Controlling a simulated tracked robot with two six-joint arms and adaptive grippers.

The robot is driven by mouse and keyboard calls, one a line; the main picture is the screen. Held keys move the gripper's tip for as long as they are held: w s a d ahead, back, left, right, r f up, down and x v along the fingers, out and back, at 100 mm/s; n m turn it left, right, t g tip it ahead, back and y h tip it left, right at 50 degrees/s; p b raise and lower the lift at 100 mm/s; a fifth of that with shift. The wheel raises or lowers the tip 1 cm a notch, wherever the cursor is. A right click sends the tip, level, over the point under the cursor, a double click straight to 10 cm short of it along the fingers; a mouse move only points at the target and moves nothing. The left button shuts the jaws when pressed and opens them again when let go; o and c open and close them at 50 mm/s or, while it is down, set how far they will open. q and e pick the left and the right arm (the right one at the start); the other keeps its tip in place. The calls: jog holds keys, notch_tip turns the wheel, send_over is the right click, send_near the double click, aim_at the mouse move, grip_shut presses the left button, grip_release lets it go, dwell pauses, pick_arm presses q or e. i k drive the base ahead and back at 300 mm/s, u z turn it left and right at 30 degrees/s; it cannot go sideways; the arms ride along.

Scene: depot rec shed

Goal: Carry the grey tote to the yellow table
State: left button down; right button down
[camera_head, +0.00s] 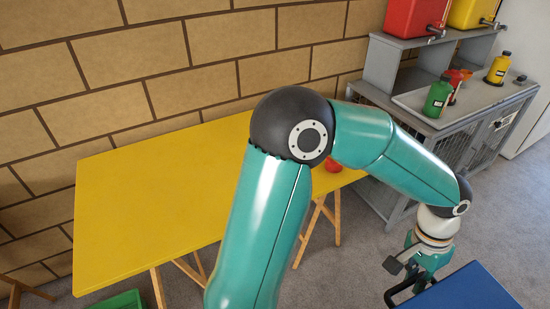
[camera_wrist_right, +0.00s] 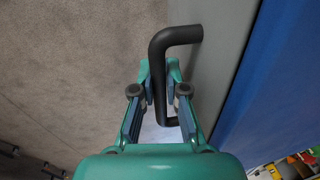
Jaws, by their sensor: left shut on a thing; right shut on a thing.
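The yellow table (camera_head: 150,190) stands against the brick wall at the left and middle of the head view, partly hidden behind my left arm. My left gripper (camera_head: 398,272) is at the lower right, shut on a black handle (camera_head: 392,297) beside a flat blue surface (camera_head: 465,290). In the right wrist view, my right gripper (camera_wrist_right: 160,92) is shut on a black bent handle (camera_wrist_right: 172,38). That handle joins a grey wall of the tote (camera_wrist_right: 222,35), with a blue surface beyond it. Most of the tote is out of view.
A small red object (camera_head: 333,165) sits on the yellow table near its right end. A grey cabinet (camera_head: 455,125) at the right bears a green bottle (camera_head: 437,98), a yellow bottle (camera_head: 497,70) and red and yellow dispensers. A green crate (camera_head: 122,300) is low at the left. Carpet lies between table and cabinet.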

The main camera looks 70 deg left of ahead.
aim_at(172, 204)
jog(key=z, duration=1)
jog(key=i, duration=0.15)
jog(key=u, duration=2.65)
jog(key=i, duration=0.15)
jog(key=u, duration=1.55)
jog(key=k, duration=0.65)
jog(key=u, duration=0.05)
jog(key=i, duration=0.35)
jog(key=u, duration=0.25)
